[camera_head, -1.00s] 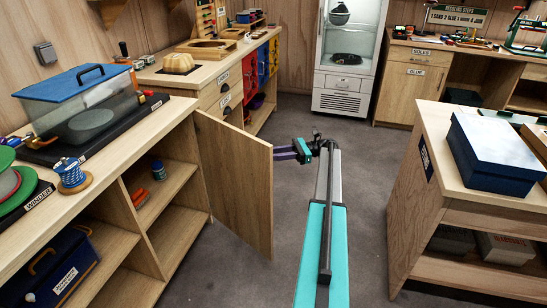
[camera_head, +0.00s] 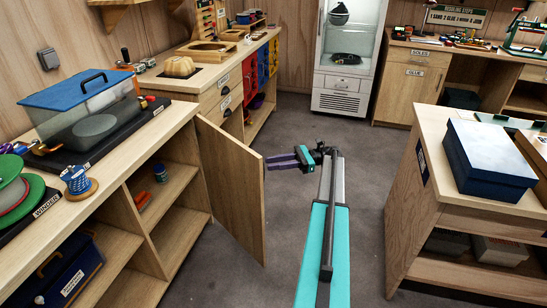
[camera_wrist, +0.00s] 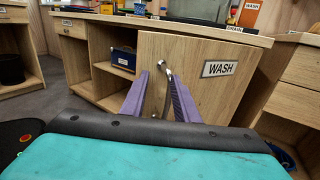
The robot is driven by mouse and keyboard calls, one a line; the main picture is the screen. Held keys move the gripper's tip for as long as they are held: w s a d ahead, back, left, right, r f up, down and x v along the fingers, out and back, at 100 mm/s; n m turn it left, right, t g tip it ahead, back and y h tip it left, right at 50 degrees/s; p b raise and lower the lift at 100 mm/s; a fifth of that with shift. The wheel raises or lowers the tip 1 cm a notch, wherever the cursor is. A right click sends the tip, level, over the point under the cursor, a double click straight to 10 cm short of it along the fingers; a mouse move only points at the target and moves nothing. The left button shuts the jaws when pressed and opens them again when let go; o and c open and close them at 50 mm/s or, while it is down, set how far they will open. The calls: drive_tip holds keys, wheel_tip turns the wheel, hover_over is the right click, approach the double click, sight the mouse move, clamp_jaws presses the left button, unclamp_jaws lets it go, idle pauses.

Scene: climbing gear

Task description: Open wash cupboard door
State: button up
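The wash cupboard door (camera_head: 230,185) stands swung out from its cupboard, with open shelves (camera_head: 170,215) showing beside it. In the wrist view its outer wooden face (camera_wrist: 220,95) carries a WASH label (camera_wrist: 229,66) and a curved metal handle (camera_wrist: 167,78) near its free edge. My gripper (camera_head: 278,161) is at the door's outer side by the free edge. In the wrist view its two purple fingers (camera_wrist: 160,85) stand apart on either side of the handle. I see a gap between them, and cannot tell whether either finger touches the handle.
A counter (camera_head: 130,150) with a clear blue-lidded tank (camera_head: 85,105) runs along the left. A wooden island (camera_head: 410,195) with a blue box (camera_head: 488,155) stands at the right. Grey floor (camera_head: 325,125) is clear between them, back to a glass-fronted fridge (camera_head: 345,50).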

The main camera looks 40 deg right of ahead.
drive_tip(key=shift+s+a+r+p, duration=0.3)
drive_tip(key=shift+s+a+p, duration=0.3)
drive_tip(key=shift+p, duration=1.8)
drive_tip(key=s+a+p, duration=0.5)
drive_tip(key=s+p, duration=0.1)
drive_tip(key=p, duration=0.8)
drive_tip(key=shift+s+r, duration=0.2)
drive_tip(key=shift+s, duration=0.05)
drive_tip(key=shift+c, duration=0.4)
